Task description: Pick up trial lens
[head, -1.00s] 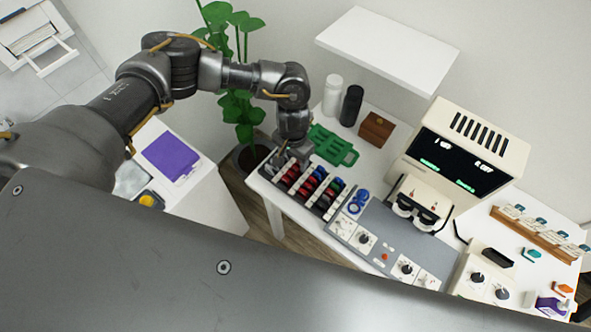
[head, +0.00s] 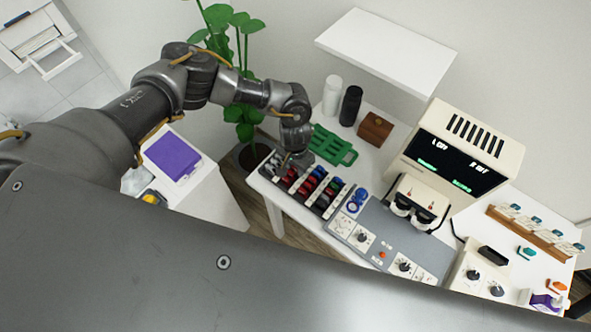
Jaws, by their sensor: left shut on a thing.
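Several small trial lenses (head: 322,196), red, blue, green and dark, stand in rows in a black and white lens rack at the near left of the white table. My left gripper (head: 284,168) points down at the left end of the rack. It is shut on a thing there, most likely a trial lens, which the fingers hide. I cannot tell whether that lens is clear of its slot. My right gripper is not in view.
A green tray (head: 331,146), white bottle (head: 332,95), black bottle (head: 351,105) and brown box (head: 375,129) stand behind the rack. Blue rings (head: 357,199), a grey control panel (head: 378,238) and a cream instrument (head: 468,150) are to the right. A white shelf (head: 388,50) hangs above.

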